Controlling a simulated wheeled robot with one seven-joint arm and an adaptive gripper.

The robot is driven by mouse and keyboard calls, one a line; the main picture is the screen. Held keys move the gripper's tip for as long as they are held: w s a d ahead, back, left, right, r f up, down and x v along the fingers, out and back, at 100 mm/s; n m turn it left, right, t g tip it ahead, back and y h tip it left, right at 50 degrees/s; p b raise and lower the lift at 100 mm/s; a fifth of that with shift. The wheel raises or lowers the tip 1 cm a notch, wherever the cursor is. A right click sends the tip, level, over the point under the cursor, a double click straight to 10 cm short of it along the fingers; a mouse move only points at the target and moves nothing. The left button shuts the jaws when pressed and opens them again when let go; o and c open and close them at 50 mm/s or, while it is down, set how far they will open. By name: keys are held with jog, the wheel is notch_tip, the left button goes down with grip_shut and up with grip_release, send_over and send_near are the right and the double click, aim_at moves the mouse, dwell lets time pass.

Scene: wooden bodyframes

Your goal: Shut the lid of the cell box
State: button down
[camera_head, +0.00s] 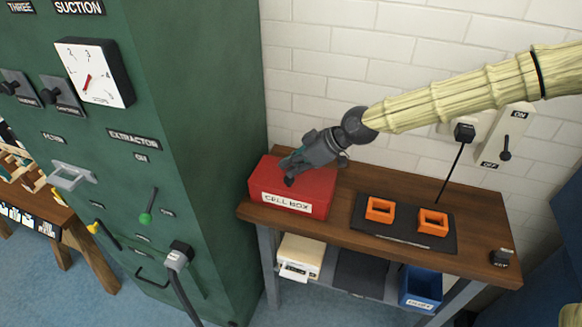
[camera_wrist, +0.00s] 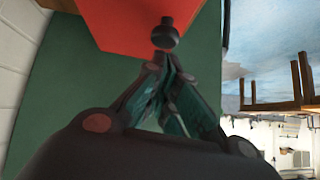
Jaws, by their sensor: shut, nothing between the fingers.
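The red cell box (camera_head: 270,199) stands at the left end of the wooden bench, its white label facing front. Its red top (camera_head: 318,178) looks flat and down on the box, though my gripper covers part of it. My gripper (camera_head: 288,178) is shut and empty, low over the box top and slanting down to the left. In the wrist view, the shut fingertips (camera_wrist: 158,62) are close to a dark round knob (camera_wrist: 165,36) on the red surface (camera_wrist: 120,22). I cannot tell whether they touch it.
The wooden bench (camera_head: 345,228) also holds a dark mat (camera_head: 407,238) with two orange frames (camera_head: 380,209) (camera_head: 433,221). A green cabinet (camera_head: 215,130) stands close on the left. A white tiled wall (camera_head: 340,50) is behind. A blue bin (camera_head: 420,287) sits on the lower shelf.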

notch_tip(320, 180, up, 3)
jog(key=shift+r+p, duration=0.1)
jog(key=shift+p, duration=0.5)
jog(key=shift+d+b, duration=0.3)
jog(key=shift+b, duration=0.15)
jog(key=s+b+v, duration=0.1)
jog(key=b+v, duration=0.2)
jog(key=v, duration=0.6)
jog(key=s+f+m+g+h, duration=0.1)
jog(key=s+f+m, duration=0.3)
jog(key=f, duration=0.7)
jog(key=s+f+m+h+b, duration=0.1)
jog(key=s+f+m, duration=0.1)
jog(key=s+f, duration=0.7)
jog(key=s+f+m+g, duration=0.1)
jog(key=s+f+m, duration=0.2)
jog(key=f, duration=1)
jog(key=s+d+f+m+h, duration=0.2)
jog(key=s+d+f+h, duration=0.1)
jog(key=s+d+f, duration=0.4)
jog(key=s+d+f+m+h+b, duration=0.1)
jog(key=s+d+f+m+h, duration=0.2)
jog(key=s+d+f, duration=0.5)
jog(key=s+d, duration=0.1)
jog(key=s, duration=0.3)
jog(key=shift+s+h, duration=0.25)
jog(key=shift+h, duration=0.15)
